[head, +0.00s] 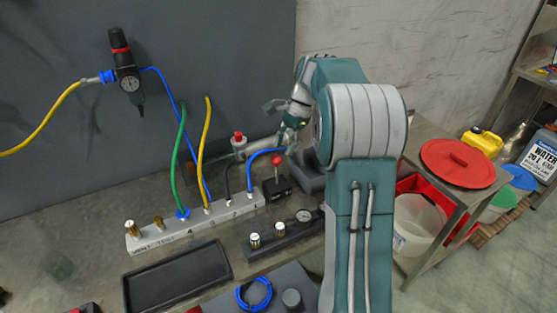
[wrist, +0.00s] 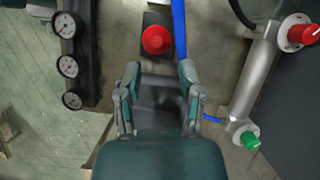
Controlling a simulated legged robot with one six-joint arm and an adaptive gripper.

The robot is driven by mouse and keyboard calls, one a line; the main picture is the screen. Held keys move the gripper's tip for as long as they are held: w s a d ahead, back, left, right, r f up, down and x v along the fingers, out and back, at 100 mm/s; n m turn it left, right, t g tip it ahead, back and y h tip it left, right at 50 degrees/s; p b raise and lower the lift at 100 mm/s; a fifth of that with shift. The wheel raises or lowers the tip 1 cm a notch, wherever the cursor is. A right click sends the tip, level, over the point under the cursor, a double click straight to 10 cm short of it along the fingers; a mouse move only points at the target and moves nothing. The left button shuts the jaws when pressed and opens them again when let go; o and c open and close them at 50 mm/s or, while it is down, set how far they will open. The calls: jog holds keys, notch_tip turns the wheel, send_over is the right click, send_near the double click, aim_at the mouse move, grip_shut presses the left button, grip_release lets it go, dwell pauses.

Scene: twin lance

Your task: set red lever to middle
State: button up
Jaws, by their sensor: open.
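The red lever (head: 277,161) has a red ball on a thin stem above a black base (head: 279,187), on the bench right of the grey block. In the wrist view the red ball (wrist: 156,40) is seen nearly from above, so its tilt is hard to judge. My gripper (head: 279,122) is open and empty, up and behind the lever in the head view. In the wrist view my gripper's fingertips (wrist: 159,70) stand apart, with the ball just beyond the gap and not between them. I see no contact.
A grey port block (head: 195,223) carries green, yellow, black and blue hoses close by. A metal cylinder (wrist: 256,75) with red and green knobs lies right in the wrist view. A gauge bar (wrist: 72,50) stands left. A black tray (head: 175,275) is in front.

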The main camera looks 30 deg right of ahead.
jog(key=v, duration=0.5)
jog(key=shift+w, duration=0.1)
jog(key=shift+a+r, duration=0.1)
jog(key=s+a+r+n+t+h, duration=0.1)
jog(key=s+a+r+n+h, duration=0.1)
jog(key=s+a+r+n, duration=0.3)
jog(key=s+a+r+n+t+h, duration=0.1)
jog(key=s+a+n, duration=0.1)
jog(key=s+a, duration=0.5)
jog(key=s+a+f+n+t+h, duration=0.1)
jog(key=s+a+f+n+t, duration=0.1)
jog(key=s, duration=0.5)
jog(key=s+a+f+n+t+h, duration=0.1)
jog(key=s+a+f+n+t, duration=0.1)
jog(key=s+n, duration=0.4)
jog(key=shift+s+a+f+n, duration=0.45)
jog(key=shift+s+a, duration=0.25)
jog(key=shift+a, duration=0.45)
jog(key=shift+a, duration=0.1)
